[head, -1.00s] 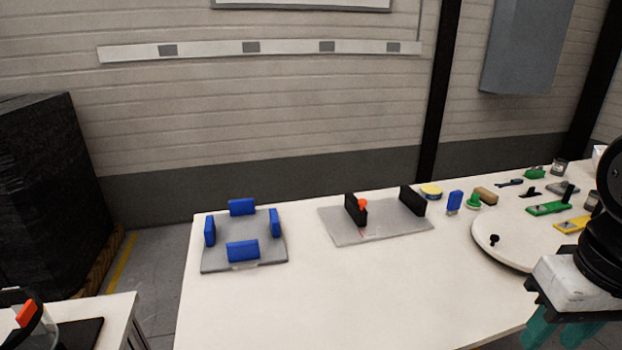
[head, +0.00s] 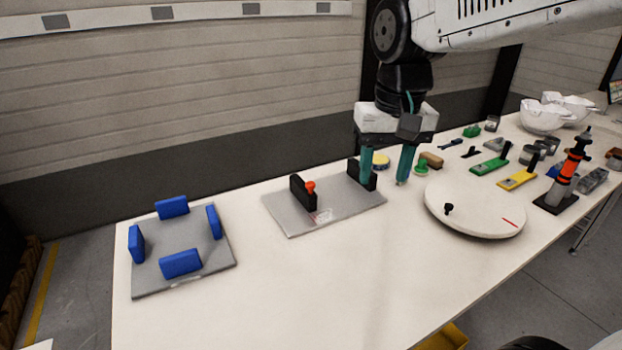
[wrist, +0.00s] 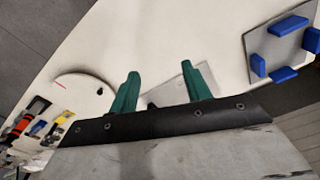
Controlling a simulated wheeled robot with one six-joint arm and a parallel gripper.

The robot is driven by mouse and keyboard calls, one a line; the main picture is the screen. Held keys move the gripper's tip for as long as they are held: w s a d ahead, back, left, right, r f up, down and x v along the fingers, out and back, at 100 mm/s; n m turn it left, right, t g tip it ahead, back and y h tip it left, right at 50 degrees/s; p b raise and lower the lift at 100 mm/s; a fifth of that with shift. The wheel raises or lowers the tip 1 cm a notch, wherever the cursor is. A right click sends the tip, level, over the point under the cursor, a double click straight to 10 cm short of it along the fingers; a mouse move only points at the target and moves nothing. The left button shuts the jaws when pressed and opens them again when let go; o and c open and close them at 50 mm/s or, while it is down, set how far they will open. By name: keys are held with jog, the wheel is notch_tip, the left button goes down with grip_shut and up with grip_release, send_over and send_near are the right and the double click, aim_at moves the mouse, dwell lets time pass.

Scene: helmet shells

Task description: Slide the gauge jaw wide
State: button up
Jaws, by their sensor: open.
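The gauge (head: 285,222) is a grey plate on the table with two upright black jaws. The left jaw (head: 299,193) carries a red knob (head: 310,187). The right jaw (head: 353,172) stands at the plate's right end, partly hidden behind my gripper. My gripper (head: 385,182) is open and empty, its green fingers pointing down over the right end of the gauge and the gap beside the turntable.
A plate with blue blocks (head: 183,270) lies to the left. A white turntable (head: 470,226) with a black knob stands to the right. Green and yellow tools (head: 517,180), small parts and white helmet shells (head: 541,116) fill the right side. The front table area is clear.

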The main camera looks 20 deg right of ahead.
jog(key=w+a+f+m, duration=0.1)
jog(key=w+f, duration=0.1)
jog(key=w, duration=0.7)
jog(key=w+f+m, duration=0.1)
jog(key=w+f, duration=0.1)
jog(key=w, duration=0.7)
jog(key=m+g, duration=0.1)
jog(key=m, duration=0.2)
send_over(310, 183)
notch_tip(310, 183, down, 10)
jog(key=shift+f, duration=0.1)
notch_tip(310, 183, down, 8)
jog(key=shift+r, duration=0.2)
jog(key=shift+c, duration=0.3)
